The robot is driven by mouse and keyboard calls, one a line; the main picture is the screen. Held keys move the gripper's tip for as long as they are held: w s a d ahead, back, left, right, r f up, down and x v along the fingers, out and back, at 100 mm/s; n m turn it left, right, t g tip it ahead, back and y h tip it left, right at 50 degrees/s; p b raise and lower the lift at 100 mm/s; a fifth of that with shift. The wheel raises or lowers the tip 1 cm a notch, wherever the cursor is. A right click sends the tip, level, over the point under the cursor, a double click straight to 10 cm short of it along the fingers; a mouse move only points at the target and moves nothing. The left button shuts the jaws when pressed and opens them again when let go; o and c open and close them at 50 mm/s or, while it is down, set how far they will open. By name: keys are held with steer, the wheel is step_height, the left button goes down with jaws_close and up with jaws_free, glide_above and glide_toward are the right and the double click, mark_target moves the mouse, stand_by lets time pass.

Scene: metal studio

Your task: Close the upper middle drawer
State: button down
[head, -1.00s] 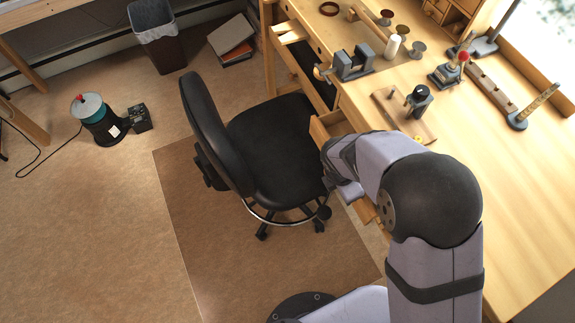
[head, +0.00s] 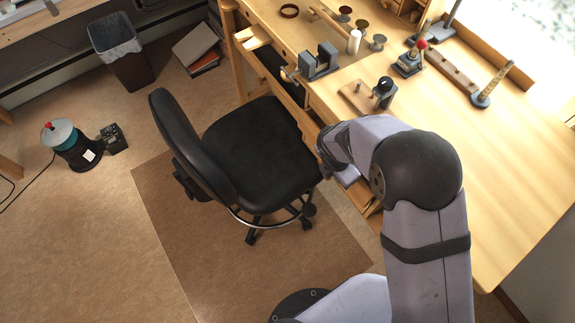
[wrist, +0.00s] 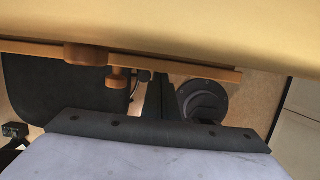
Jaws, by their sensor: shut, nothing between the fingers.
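The desk's drawers lie below its front edge, right of the chair. In the head view my arm covers most of this middle stack, and only a small wooden part (head: 311,128) shows beside the wrist. How far the upper middle drawer stands out cannot be told there. In the wrist view a thin wooden front edge (wrist: 205,71) with a large round knob (wrist: 86,55) and a smaller knob (wrist: 117,82) runs under the desktop. My gripper (wrist: 160,84) shows as a dark narrow shape, shut and empty, close to this edge. Contact cannot be told.
A black office chair (head: 262,150) stands close left of my wrist. The desktop (head: 470,140) holds a vise (head: 320,63), a small wooden stand (head: 355,97) and several tools. Another drawer (head: 258,40) stands open at the far left.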

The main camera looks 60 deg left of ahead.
steer(key=s+r+b, duration=0.1)
steer(key=s+r, duration=0.5)
steer(key=r, duration=0.3)
steer(key=shift+s+r, duration=0.15)
steer(key=shift+r, duration=0.15)
steer(key=c, duration=2.3)
jaws_free()
steer(key=o, duration=0.5)
steer(key=shift+f+b, duration=0.1)
steer(key=shift+b, duration=0.3)
steer(key=o, duration=0.4)
steer(key=shift+f+b, duration=0.4)
steer(key=shift+c, duration=0.2)
steer(key=t+b, duration=1.1)
steer(key=b, duration=0.7)
glide_toward(320, 163)
steer(key=w, duration=0.1)
steer(key=shift+p+x, duration=0.4)
steer(key=shift+x, duration=3.5)
